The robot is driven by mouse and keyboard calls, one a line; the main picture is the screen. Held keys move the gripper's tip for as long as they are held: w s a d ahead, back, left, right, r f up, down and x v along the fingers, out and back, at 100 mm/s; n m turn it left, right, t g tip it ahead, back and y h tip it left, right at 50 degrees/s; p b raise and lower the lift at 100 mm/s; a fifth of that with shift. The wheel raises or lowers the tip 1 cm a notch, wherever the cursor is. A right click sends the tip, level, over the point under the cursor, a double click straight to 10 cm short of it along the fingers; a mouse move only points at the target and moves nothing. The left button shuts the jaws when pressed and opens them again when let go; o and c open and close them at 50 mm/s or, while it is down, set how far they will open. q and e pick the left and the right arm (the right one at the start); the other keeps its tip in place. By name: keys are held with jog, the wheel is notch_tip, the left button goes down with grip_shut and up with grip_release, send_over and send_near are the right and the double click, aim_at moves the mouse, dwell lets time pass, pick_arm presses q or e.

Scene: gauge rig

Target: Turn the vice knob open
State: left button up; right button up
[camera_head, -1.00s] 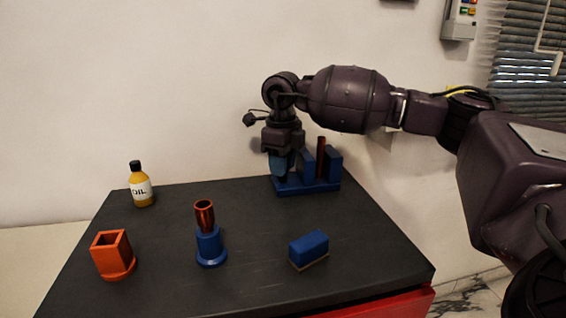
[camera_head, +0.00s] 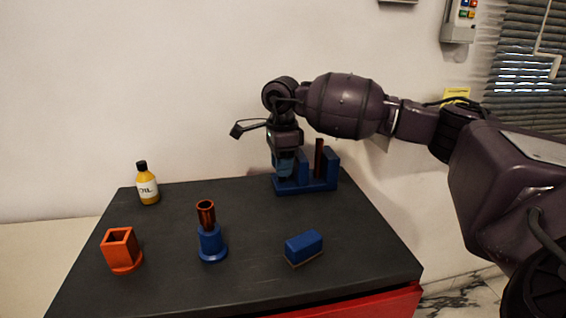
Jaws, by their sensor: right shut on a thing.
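The blue vice (camera_head: 331,170) stands at the back right of the dark bench top, with a dark red upright piece (camera_head: 319,157) between its jaws. My right gripper (camera_head: 285,174) points down at the left end of the vice. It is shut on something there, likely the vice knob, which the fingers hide. My left gripper is not in view.
On the bench top (camera_head: 260,220) stand an oil bottle (camera_head: 148,188), an orange square holder (camera_head: 121,250), a blue stand with a copper tube (camera_head: 211,243) and a blue block-shaped brush (camera_head: 304,247). The middle of the bench is clear. A wall is close behind.

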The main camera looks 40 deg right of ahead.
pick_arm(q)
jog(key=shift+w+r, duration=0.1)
pick_arm(e)
jog(key=shift+n, duration=0.7)
jog(key=o, duration=0.6)
jog(key=shift+a, duration=0.1)
jog(key=shift+r, duration=0.4)
notch_tip(320, 180, up, 8)
jog(key=shift+r+p, duration=0.2)
jog(key=shift+p, duration=0.75)
jog(key=shift+r, duration=0.8)
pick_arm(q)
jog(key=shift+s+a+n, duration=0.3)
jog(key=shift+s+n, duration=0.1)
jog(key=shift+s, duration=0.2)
